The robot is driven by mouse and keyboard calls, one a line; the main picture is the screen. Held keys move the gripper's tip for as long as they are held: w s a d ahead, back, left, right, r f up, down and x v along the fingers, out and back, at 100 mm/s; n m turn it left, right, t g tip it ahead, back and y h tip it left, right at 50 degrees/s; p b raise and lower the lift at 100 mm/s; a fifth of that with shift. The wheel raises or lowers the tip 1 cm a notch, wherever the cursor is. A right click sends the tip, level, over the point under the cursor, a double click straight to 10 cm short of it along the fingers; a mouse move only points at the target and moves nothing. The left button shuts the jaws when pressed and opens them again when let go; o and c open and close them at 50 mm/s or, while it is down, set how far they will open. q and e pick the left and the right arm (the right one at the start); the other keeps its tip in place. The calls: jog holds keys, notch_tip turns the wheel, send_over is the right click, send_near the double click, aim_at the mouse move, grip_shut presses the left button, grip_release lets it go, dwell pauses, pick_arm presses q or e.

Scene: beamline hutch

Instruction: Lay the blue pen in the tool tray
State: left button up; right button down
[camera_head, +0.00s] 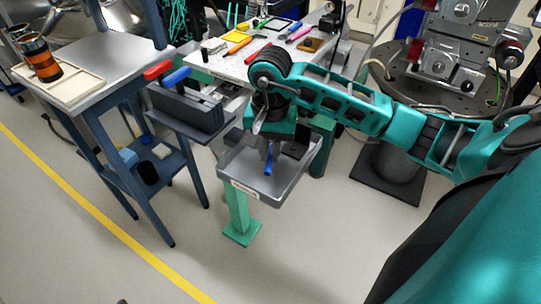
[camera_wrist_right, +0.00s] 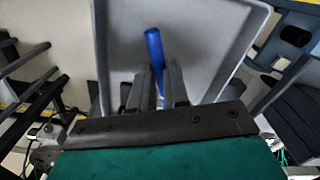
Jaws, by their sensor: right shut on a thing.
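My right gripper (camera_head: 270,150) is over the grey tray (camera_head: 242,166) on a green post and is shut on the blue pen (camera_head: 268,166). In the right wrist view the blue pen (camera_wrist_right: 154,50) sticks out beyond the right gripper's fingers (camera_wrist_right: 156,92), with the tray's bare grey floor (camera_wrist_right: 210,45) behind it. The pen hangs inside the tray's outline, tilted steeply in the head view. I cannot tell whether its lower end touches the floor. The fingers hide its other part. My left gripper is not in view.
A bench (camera_head: 228,68) behind the tray holds several coloured tools. A dark block-shaped holder (camera_head: 188,105) stands close to the left of the tray. A blue-legged table (camera_head: 112,62) is farther left. The floor in front is clear.

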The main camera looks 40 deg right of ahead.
jog(key=shift+f, duration=0.8)
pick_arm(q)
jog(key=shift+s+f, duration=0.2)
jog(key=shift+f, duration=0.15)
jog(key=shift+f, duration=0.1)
pick_arm(e)
jog(key=shift+f, duration=0.15)
jog(key=c, duration=1.6)
grip_release()
jog(key=shift+f, duration=0.15)
jog(key=o, duration=0.5)
